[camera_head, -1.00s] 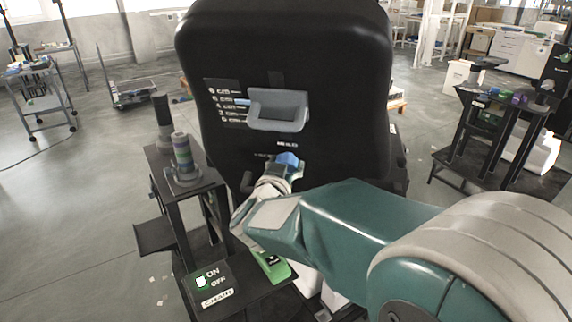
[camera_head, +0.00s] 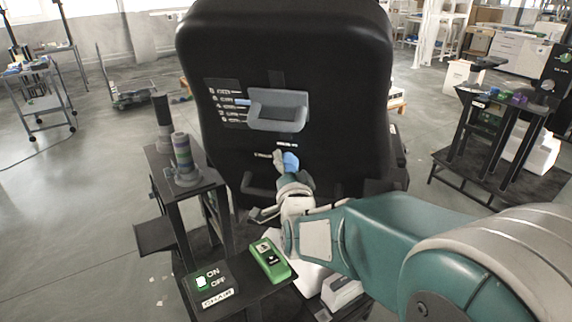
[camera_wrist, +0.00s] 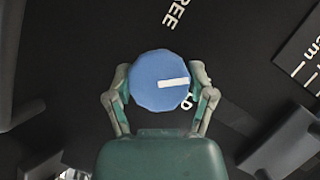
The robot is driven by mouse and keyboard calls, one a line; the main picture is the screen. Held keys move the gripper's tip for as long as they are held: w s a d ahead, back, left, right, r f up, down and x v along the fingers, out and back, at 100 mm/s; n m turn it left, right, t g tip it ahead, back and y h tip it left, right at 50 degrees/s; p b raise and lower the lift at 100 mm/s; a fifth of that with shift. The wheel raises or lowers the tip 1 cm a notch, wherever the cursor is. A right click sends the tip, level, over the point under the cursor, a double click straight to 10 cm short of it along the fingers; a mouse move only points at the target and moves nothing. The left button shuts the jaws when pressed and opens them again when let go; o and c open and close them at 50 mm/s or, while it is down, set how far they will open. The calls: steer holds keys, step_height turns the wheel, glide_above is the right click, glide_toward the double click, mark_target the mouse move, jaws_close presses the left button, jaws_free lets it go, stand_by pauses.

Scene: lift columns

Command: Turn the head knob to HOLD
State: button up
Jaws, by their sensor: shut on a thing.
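The blue round head knob (camera_wrist: 157,82) with a white pointer line is on the black chair back. In the wrist view the pointer aims right, slightly up. My gripper (camera_wrist: 160,88) has a finger on each side of the knob and is shut on it. The word FREE (camera_wrist: 176,8) shows above the knob, and part of another label (camera_wrist: 189,101) shows beside the right finger, mostly hidden. In the head view the knob (camera_head: 291,161) shows beyond my gripper (camera_head: 286,166), below the grey handle.
A grey handle (camera_head: 278,122) juts from the chair back (camera_head: 290,45) above the knob. A stand with banded posts (camera_head: 183,157) is at left. A green device (camera_head: 269,260) and an ON/OFF switch panel (camera_head: 207,284) sit below. Open floor lies at left.

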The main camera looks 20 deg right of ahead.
steer(key=shift+d+f+m+t+y, duration=0.1)
steer(key=shift+m+t+y, duration=0.8)
steer(key=shift+m+y, duration=0.3)
steer(key=shift+m+t+y, duration=0.6)
steer(key=shift+m+t, duration=0.2)
steer(key=shift+m, duration=0.4)
steer(key=o, duration=1.1)
steer(key=shift+d, duration=0.1)
